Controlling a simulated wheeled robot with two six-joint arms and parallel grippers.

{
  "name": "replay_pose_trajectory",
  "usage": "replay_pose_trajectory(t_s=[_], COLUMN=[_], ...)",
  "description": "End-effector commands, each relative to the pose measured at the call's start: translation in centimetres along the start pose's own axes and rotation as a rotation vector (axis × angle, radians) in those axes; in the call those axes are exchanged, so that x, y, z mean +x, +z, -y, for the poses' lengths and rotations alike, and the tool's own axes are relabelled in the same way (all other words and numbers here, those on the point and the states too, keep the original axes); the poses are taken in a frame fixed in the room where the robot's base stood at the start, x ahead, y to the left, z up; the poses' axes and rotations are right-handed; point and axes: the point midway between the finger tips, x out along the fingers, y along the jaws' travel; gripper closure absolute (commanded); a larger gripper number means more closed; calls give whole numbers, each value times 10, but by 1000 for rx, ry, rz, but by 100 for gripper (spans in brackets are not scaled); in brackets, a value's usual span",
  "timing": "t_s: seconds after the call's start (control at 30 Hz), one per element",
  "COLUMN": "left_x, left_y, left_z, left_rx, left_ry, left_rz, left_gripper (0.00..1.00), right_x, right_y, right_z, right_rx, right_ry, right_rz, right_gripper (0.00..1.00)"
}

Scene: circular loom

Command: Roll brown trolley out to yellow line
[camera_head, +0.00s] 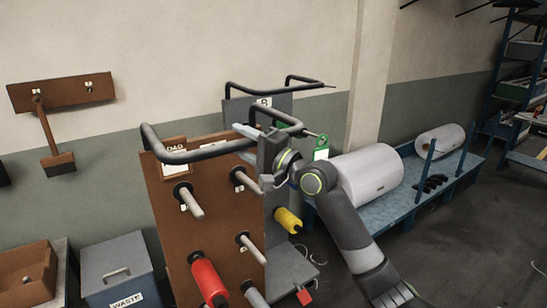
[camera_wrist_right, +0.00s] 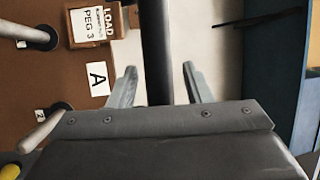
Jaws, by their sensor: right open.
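The brown trolley (camera_head: 218,215) stands upright, a brown board with metal pegs and a red spool (camera_head: 208,280) on one peg. A dark tubular handle (camera_head: 185,156) runs along its top. My right gripper (camera_head: 243,134) is at the right part of this handle, its jaws open. In the right wrist view, the dark handle bar (camera_wrist_right: 157,50) passes between the two parted fingers (camera_wrist_right: 158,82), with room on both sides. That view also shows the trolley's board (camera_wrist_right: 60,75) with an "A" label and a "LOAD PEG 3" card. My left gripper is out of view. No yellow line shows.
A grey trolley (camera_head: 283,104) with its own handle stands right behind the brown one. A blue waste bin (camera_head: 118,267) and a brown box (camera_head: 25,272) are at left. A blue pallet (camera_head: 410,200) with white rolls lies at right. Dark floor (camera_head: 470,250) is open at lower right.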

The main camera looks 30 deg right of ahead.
Motion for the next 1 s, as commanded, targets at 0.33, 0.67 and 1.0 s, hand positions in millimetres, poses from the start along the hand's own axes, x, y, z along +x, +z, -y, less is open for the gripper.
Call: replay_pose_trajectory(t_s=[0.33, 0.67, 1.0], left_x=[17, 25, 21], left_y=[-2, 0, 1], left_z=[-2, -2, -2], left_rx=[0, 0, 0], left_ry=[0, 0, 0], left_rz=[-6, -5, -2], left_gripper=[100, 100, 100], right_x=[-63, -112, -150], right_y=[-1, 0, -2], right_z=[-4, -3, -1], right_rx=[-6, -5, -4], right_ry=[6, 8, 7], right_rz=[-2, 0, -7], right_gripper=[55, 55, 55])
